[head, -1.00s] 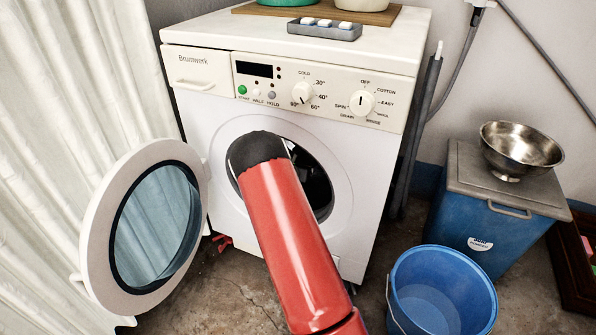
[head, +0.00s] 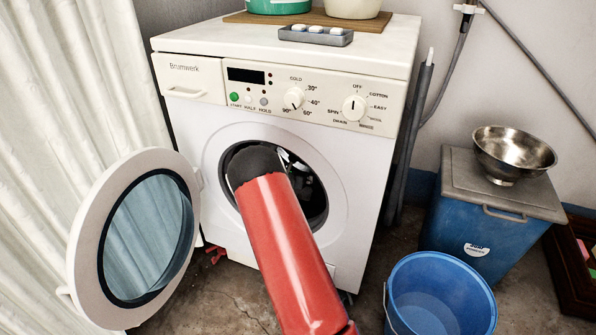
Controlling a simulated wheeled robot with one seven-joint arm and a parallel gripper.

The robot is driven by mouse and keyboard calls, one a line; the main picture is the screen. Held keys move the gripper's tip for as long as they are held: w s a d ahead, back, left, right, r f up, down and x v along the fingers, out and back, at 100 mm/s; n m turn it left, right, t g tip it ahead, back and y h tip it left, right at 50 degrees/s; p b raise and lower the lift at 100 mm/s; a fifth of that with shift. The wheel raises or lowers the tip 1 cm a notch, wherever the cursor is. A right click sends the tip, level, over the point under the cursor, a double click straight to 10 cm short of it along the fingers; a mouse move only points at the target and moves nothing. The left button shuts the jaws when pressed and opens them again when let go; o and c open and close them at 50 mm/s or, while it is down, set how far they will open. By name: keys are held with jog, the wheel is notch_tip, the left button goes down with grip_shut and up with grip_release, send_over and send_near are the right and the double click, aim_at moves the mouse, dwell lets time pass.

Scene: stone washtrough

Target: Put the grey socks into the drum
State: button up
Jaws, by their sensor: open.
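The washing machine (head: 345,185) stands ahead with its round door (head: 88,245) swung open to the left. The drum opening (head: 316,205) is dark inside, and a few pale, shiny patches show at its upper right. I cannot tell what these patches are. My red arm with its dark end reaches up in front of the opening and covers much of it. My gripper is hidden behind the arm or inside the opening. I see no grey socks in this view.
A blue bucket (head: 400,268) stands at front right. A blue bin (head: 455,225) behind it carries a metal bowl (head: 512,150). A pale curtain (head: 60,120) hangs at left. A grey tray (head: 340,40) lies on the machine. A red crate (head: 568,285) is at the right edge.

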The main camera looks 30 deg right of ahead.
jog(key=v, duration=0.7)
jog(key=shift+s+a+r, duration=0.15)
jog(key=shift+s+a, duration=0.1)
dwell(0.5)
